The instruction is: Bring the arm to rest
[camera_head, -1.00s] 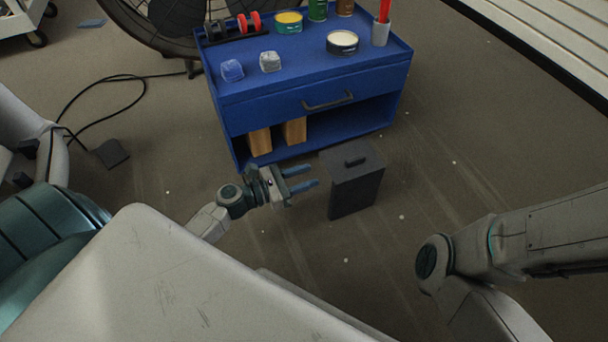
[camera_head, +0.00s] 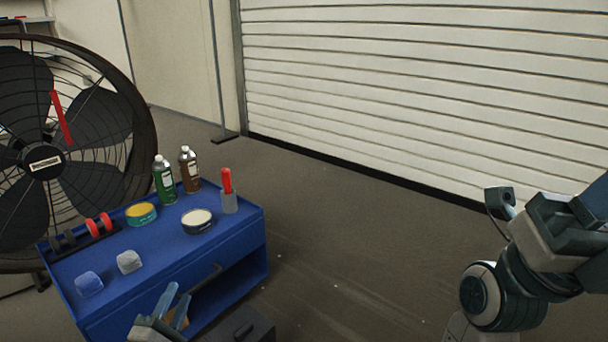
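My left gripper (camera_head: 179,291) shows at the bottom edge, in front of the blue cart (camera_head: 225,248). Its two blue fingers point up and stand apart with nothing visible between them. My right arm (camera_head: 530,275) is raised at the right edge, bent, in front of the shutter door. The fingers of my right gripper do not show in this view.
The cart top holds a green bottle (camera_head: 164,181), a brown bottle (camera_head: 189,168), tins, a cup with a red-handled tool (camera_head: 228,190) and two small blocks. A dark bin (camera_head: 243,326) stands in front. A large fan (camera_head: 70,150) is left. Floor right of the cart is clear.

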